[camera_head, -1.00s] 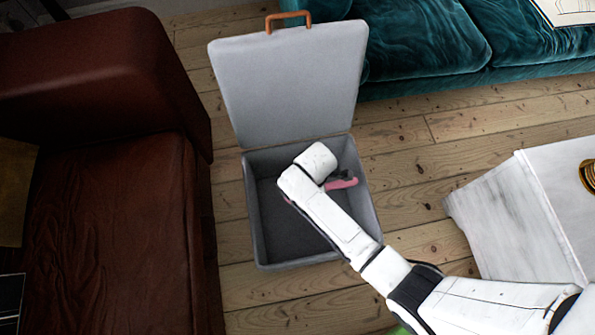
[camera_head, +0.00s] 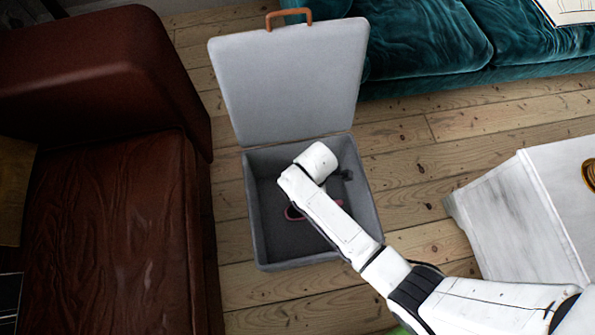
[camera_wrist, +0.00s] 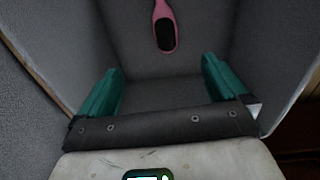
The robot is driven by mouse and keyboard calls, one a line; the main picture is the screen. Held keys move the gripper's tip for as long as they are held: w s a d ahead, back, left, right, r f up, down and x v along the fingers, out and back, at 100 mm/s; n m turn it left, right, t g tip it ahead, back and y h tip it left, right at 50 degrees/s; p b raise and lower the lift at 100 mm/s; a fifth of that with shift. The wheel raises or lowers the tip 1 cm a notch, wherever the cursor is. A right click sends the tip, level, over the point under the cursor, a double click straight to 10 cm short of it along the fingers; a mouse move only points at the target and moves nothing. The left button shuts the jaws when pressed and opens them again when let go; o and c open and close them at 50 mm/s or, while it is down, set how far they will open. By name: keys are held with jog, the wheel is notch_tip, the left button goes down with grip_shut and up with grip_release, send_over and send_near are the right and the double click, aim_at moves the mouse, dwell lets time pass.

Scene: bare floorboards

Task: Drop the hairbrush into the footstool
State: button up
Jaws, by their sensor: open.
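The footstool (camera_head: 258,225) is a grey square box with its lid (camera_head: 290,85) standing open at the back. The pink hairbrush (camera_head: 292,213) is inside it, mostly hidden behind my arm in the head view. In the wrist view the hairbrush (camera_wrist: 164,27) shows its dark oval head and part of its pink handle, beyond my fingertips and apart from them. My gripper (camera_wrist: 160,85) is open and empty, with its two green fingers spread wide, over the inside of the footstool. In the head view my gripper is mostly hidden by my wrist.
A brown leather sofa (camera_head: 110,230) stands close on the left. A teal velvet sofa (camera_head: 430,40) is behind on the right. A white marbled table (camera_head: 520,215) stands at the right. Bare floorboards (camera_head: 420,165) lie between the footstool and the table.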

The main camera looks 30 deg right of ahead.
notch_tip(320, 180, up, 11)
jog(key=p, duration=0.4)
jog(key=shift+s+f, duration=0.2)
jog(key=shift+s, duration=0.05)
